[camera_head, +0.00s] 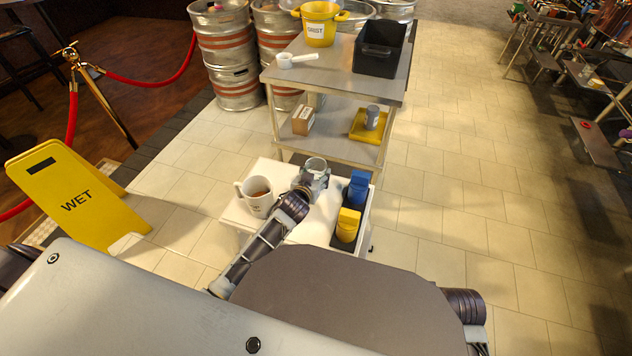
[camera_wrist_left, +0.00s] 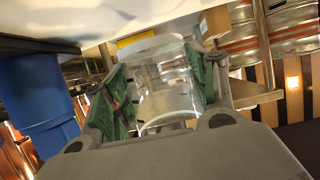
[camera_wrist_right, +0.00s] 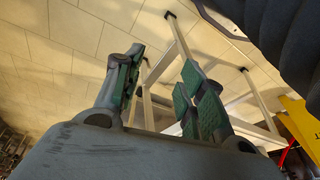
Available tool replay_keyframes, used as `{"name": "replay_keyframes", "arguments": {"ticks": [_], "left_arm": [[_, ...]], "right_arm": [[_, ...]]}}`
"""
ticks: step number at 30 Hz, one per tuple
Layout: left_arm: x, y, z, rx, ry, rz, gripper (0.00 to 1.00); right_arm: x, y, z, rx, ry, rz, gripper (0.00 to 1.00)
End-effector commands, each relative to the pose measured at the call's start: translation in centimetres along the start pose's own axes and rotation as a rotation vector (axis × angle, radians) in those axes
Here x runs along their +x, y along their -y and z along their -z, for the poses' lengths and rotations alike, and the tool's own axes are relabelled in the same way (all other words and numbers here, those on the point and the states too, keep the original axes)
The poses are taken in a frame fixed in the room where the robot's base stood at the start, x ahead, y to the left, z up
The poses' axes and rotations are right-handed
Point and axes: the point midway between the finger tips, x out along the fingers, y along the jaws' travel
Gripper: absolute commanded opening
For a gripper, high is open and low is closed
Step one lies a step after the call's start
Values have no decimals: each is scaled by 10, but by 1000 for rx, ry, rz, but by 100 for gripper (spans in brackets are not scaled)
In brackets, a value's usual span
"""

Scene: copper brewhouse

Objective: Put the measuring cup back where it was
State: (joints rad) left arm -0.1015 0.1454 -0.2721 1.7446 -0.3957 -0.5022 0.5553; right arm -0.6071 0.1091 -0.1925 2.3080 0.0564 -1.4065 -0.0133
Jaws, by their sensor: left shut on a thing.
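The clear measuring cup (camera_head: 316,164) is between the fingers of my left gripper (camera_head: 312,178), at the far edge of a small white-topped cart (camera_head: 236,213). In the left wrist view the fingers (camera_wrist_left: 160,95) press the sides of the transparent cup (camera_wrist_left: 165,78), which looks empty. I cannot tell whether its base touches the cart top. My right gripper (camera_wrist_right: 160,95) is open and empty in the right wrist view, with floor and metal cart legs beyond it. It is hidden in the head view.
A mug (camera_head: 255,197) of brown liquid stands left of my left arm. A dark tray (camera_head: 343,231) holds blue (camera_head: 357,188) and yellow (camera_head: 348,223) containers at right. Behind stands a steel shelf cart (camera_head: 345,78) with a white scoop (camera_head: 297,60), yellow bucket (camera_head: 320,25) and black bin (camera_head: 380,50).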

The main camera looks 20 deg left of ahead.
Motion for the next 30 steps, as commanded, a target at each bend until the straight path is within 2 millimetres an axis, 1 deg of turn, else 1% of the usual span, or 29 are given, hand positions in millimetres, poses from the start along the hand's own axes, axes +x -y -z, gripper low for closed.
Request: {"name": "replay_keyframes", "arguments": {"ticks": [5, 10, 16, 27, 28, 30], "left_arm": [[6, 0, -15, 0, 1, -1, 21], [12, 0, -30, 1, 1, 0, 21], [14, 0, -33, 0, -1, -1, 21], [15, 0, -36, 0, 0, 0, 21], [15, 0, -36, 0, 1, 0, 60], [15, 0, -36, 0, 1, 0, 69]], "right_arm": [[0, 1, 0, 1, -5, 3, 40], [-14, 3, 6, 0, -36, 9, 40], [-24, 5, 10, -4, -50, 12, 40], [-19, 5, 4, -9, -39, 11, 40], [-19, 5, 4, -9, -39, 11, 40], [-19, 5, 4, -9, -40, 11, 40]]}}
